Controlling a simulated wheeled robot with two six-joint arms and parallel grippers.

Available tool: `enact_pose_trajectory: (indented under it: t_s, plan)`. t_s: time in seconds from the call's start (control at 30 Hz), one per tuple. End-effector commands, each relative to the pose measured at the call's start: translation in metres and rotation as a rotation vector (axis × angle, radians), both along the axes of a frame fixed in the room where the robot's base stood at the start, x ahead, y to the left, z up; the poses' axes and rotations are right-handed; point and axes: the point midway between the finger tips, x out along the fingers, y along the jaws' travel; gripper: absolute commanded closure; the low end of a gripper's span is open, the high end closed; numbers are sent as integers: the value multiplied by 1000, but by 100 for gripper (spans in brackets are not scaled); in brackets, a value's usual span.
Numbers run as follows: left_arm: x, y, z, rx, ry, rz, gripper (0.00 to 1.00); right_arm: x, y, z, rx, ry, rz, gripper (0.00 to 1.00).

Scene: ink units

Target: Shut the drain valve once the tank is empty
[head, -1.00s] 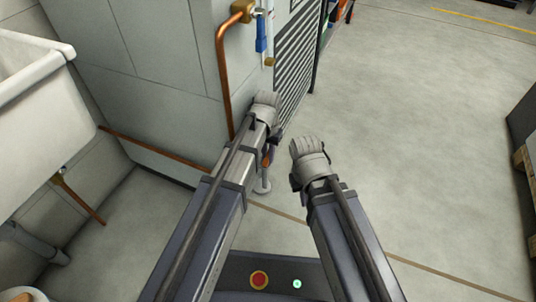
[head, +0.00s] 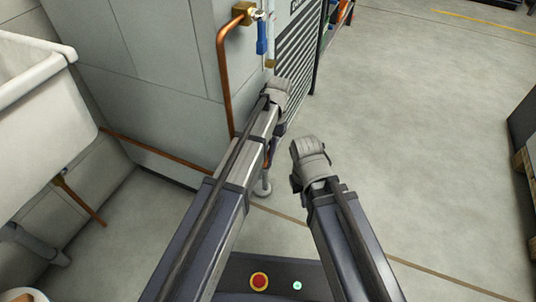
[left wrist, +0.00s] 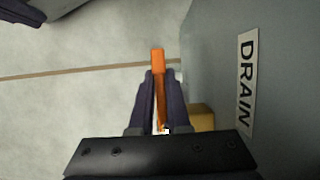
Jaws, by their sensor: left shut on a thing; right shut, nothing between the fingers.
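In the left wrist view, an orange lever (left wrist: 158,60) stands between the two dark fingers of my left gripper (left wrist: 157,90), which is shut on it. A brass part (left wrist: 202,117) shows right of the fingers, against a grey surface with a DRAIN label (left wrist: 246,82). In the head view my left gripper (head: 278,88) is at the front of the grey unit, and my own arm hides the lever there. My right gripper (head: 306,150) is shut and empty, out over the floor. I cannot tell the tank's level.
A white sink (head: 40,120) is at left. Open floor (head: 420,150) lies to the right.

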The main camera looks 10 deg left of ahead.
Motion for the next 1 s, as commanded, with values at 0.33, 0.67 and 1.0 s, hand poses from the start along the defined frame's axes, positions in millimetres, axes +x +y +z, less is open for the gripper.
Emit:
enact_pose_trajectory:
  t_s: [0.33, 0.67, 1.0]
  plan:
    - [0, 0, 0, 0, -2, 0, 67, 0, 0, 0, 0, 0, 0, 100]
    - [0, 0, 0, 0, -3, 0, 55, 0, 0, 0, 0, 0, 0, 100]
    - [-6, 1, -9, -57, -179, 0, 55, 0, 0, 2, 0, 0, 0, 100]
